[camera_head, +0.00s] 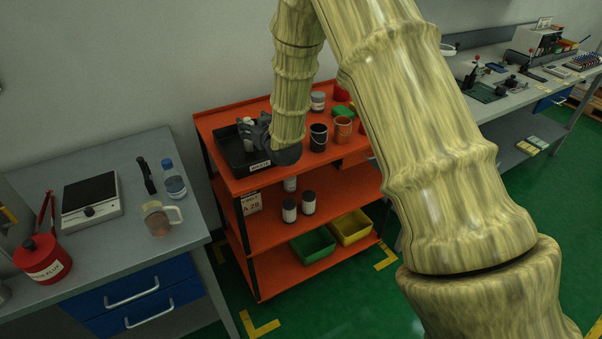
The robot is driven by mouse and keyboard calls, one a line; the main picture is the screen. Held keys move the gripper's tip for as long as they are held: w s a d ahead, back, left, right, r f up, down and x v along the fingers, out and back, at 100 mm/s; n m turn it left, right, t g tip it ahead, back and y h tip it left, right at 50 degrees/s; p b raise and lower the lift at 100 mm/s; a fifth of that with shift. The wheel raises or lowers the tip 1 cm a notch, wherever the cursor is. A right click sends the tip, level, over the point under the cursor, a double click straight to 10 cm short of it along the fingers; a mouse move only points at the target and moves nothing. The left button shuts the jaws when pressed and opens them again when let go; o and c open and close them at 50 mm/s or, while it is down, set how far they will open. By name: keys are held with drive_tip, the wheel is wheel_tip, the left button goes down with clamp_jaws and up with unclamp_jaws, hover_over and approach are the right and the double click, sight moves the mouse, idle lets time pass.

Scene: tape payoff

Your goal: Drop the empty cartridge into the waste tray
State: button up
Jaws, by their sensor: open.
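The black waste tray (224,149) sits on the left end of the top shelf of the orange cart, with a white label on its front. My gripper (249,133), dark grey, is at the tray, reaching in from the right. Its jaws are open. A small whitish object (248,145) shows at the fingers, over or in the tray; it may be the empty cartridge, but it is too small to tell. My wrist hides the right part of the tray.
The orange cart (300,248) also holds a dark can (318,138), an orange can (343,130) and a grey-lidded can (317,101) right of my wrist. Lower down are small jars and green (313,246) and yellow (351,227) bins. A grey bench (115,222) stands left.

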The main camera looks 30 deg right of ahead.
drive_tip(key=s+r, duration=0.1)
drive_tip(key=s, duration=0.5)
drive_tip(key=shift+s+r, duration=0.2)
drive_tip(key=shift+s, duration=0.1)
drive_tip(key=shift+d, duration=0.15)
